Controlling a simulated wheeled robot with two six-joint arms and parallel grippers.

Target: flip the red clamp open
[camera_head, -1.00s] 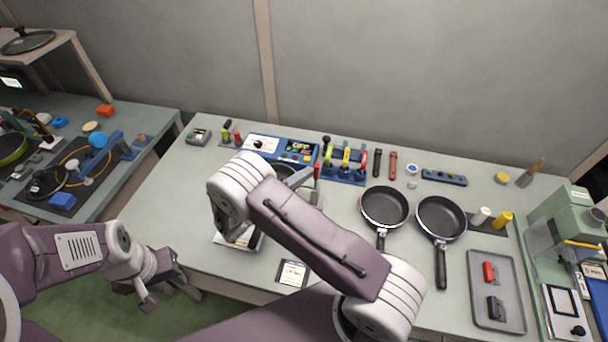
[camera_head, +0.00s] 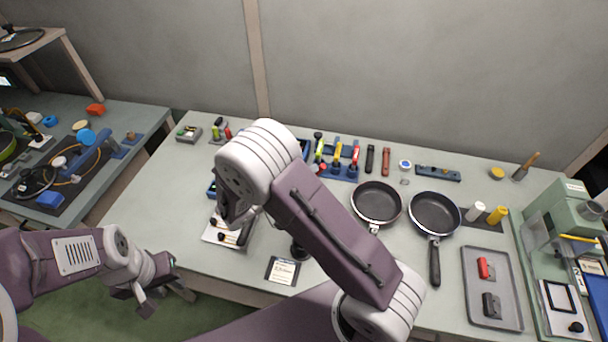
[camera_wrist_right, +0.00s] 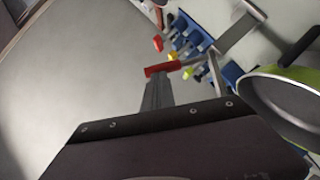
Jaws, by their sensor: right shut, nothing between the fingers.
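The red clamp handle (camera_wrist_right: 163,69) lies across the tip of my right gripper (camera_wrist_right: 158,82) in the right wrist view. A grey metal arm runs from the handle toward a T-shaped bar (camera_wrist_right: 240,30). My right gripper is shut and empty, its fingertips at the handle; I cannot tell whether they touch. In the head view my right arm hides that gripper and most of the clamp; a small red part (camera_head: 322,168) shows beside the arm. My left gripper (camera_head: 148,294) hangs off the table's left front edge, away from the clamp; its jaws are unclear.
A lime-green pan (camera_wrist_right: 292,105) is close on the right in the wrist view. A blue rack (camera_head: 340,172) with coloured handles stands behind. Two dark pans (camera_head: 377,203) (camera_head: 435,214) and a grey tray (camera_head: 468,300) lie to the right. The table's left part (camera_head: 165,205) is clear.

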